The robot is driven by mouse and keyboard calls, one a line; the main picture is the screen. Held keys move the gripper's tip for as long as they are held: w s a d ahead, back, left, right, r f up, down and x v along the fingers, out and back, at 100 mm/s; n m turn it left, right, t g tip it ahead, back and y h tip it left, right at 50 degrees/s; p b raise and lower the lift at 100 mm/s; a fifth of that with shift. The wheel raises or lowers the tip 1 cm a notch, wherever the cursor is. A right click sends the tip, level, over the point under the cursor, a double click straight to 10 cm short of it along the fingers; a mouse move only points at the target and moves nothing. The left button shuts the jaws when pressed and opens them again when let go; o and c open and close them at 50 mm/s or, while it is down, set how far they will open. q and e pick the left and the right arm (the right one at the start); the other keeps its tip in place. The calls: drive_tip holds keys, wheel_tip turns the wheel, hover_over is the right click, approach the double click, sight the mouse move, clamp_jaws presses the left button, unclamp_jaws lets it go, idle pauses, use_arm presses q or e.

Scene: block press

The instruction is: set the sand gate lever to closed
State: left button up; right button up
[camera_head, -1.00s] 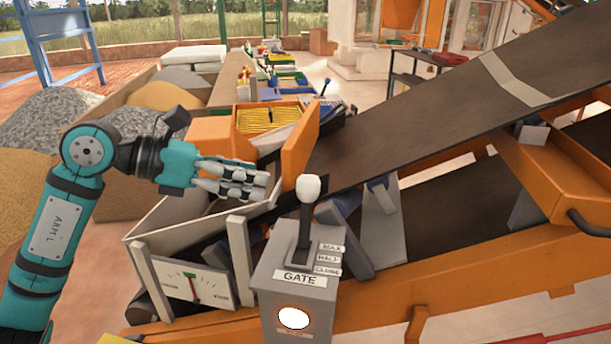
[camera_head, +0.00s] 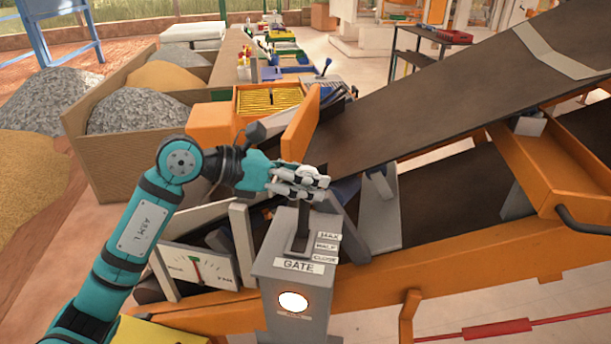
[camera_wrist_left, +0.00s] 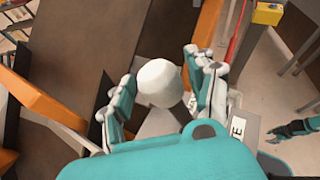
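The gate box (camera_head: 293,268) is a grey post with a GATE label and a lit round lamp on its front. Its lever (camera_head: 301,228) stands up from the slot, beside the plates MAX, HALF and CLOSE. In the left wrist view the knob (camera_wrist_left: 160,82) sits between the spread fingers of my left gripper (camera_wrist_left: 160,75); firm contact is not clear. My right gripper (camera_wrist_left: 278,132) shows small at the right of the wrist view, its fingers unclear.
A white dial gauge (camera_head: 200,267) with a red needle is left of the box. An orange hopper panel (camera_head: 300,125) and the dark conveyor belt (camera_head: 420,95) rise behind the lever. Bins of gravel (camera_head: 135,110) and sand lie at the left.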

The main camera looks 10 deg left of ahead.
use_arm(q)
clamp_jaws()
